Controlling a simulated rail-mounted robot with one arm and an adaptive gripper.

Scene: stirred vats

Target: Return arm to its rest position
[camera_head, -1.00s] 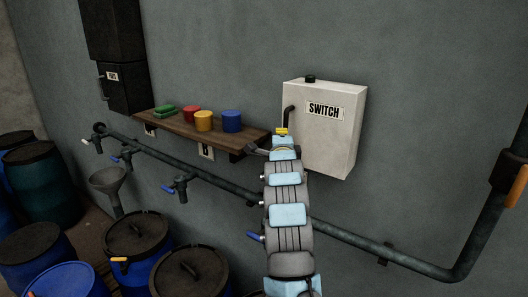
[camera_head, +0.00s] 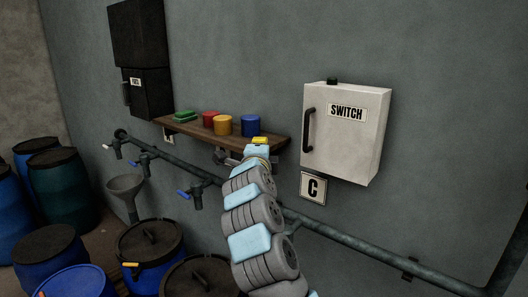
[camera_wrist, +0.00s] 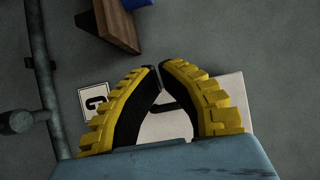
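My arm rises from the bottom middle of the head view and ends in front of the shelf. My gripper (camera_wrist: 158,68) shows in the wrist view as two yellow-and-black fingers with their tips drawn together and nothing between them. In the head view the gripper is small and partly hidden by my wrist, so its fingers are hard to make out. The white switch box (camera_head: 346,135), with a dark handle on its left side, is to the right of the gripper and apart from it. The box also shows behind the fingers in the wrist view (camera_wrist: 230,88).
A wooden shelf (camera_head: 280,141) holds a green item, red, yellow and blue containers. A pipe (camera_head: 340,237) with blue-handled valves runs below it. Barrels (camera_head: 45,245) and a funnel (camera_head: 126,185) stand at the left. Wall space at the right is clear.

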